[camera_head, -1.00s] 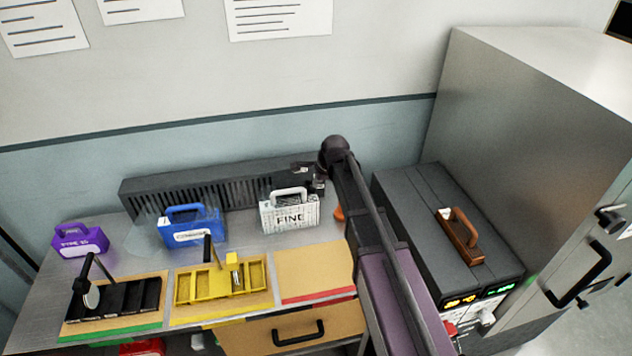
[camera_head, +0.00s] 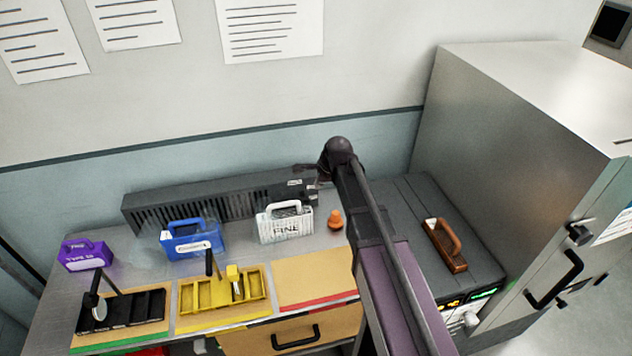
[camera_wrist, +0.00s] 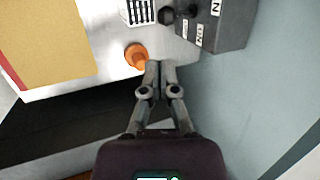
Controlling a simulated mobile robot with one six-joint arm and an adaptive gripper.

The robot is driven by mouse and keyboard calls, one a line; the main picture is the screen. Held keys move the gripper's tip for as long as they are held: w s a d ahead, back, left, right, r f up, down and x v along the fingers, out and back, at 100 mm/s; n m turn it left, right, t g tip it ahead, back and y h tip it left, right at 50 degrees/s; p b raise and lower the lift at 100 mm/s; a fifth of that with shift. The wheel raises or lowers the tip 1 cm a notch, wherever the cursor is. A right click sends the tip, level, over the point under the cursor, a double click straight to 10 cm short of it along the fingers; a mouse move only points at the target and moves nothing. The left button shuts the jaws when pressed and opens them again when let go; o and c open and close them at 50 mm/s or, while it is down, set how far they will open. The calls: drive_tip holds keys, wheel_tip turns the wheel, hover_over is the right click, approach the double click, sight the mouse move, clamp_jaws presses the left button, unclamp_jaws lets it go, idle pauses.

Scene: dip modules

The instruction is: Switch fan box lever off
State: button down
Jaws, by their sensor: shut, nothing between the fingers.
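The fan box (camera_head: 190,205) is a long dark grey vented box along the back of the bench. Its labelled end (camera_wrist: 222,25) shows at the top of the wrist view. A black round-ended lever (camera_wrist: 168,15) sticks out there beside white labels; I cannot tell whether it is set on or off. My gripper (camera_wrist: 160,66) is shut and empty, with its tips below the lever in the wrist view and apart from it.
A white FINE case (camera_head: 287,222) and an orange knob-like object (camera_head: 335,220) stand close by. Blue (camera_head: 192,240) and purple (camera_head: 85,256) cases and yellow (camera_head: 222,292) and black (camera_head: 122,310) trays are leftward. A dark cabinet box (camera_head: 410,205) stands right of my arm.

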drive_tip(key=shift+p+v, duration=1.4)
drive_tip(key=shift+v, duration=0.6)
drive_tip(key=shift+s+f, duration=0.1)
drive_tip(key=c, duration=1.4)
unclamp_jaws()
drive_tip(key=shift+c, duration=1.6)
unclamp_jaws()
drive_tip(key=shift+f+n, duration=0.1)
drive_tip(key=shift+n, duration=0.2)
drive_tip(key=w+n, duration=0.1)
drive_tip(key=n, duration=0.1)
drive_tip(key=w+f+n+g, duration=0.1)
drive_tip(key=n, duration=0.1)
drive_tip(key=shift+w+a+b, duration=0.3)
drive_tip(key=shift+a+b, duration=0.05)
drive_tip(key=shift+b, duration=0.05)
drive_tip(key=w+n+g, duration=0.1)
drive_tip(key=n, duration=0.3)
drive_tip(key=w+f+n+g+b, duration=0.1)
drive_tip(key=w+n, duration=0.1)
drive_tip(key=n, duration=0.2)
drive_tip(key=w+a+f+n+g, duration=0.1)
drive_tip(key=w+n, duration=0.1)
drive_tip(key=n, duration=0.2)
drive_tip(key=shift+w+a, duration=0.1)
drive_tip(key=shift+a, duration=0.05)
drive_tip(key=shift+f+b, duration=0.1)
drive_tip(key=shift+b, duration=0.2)
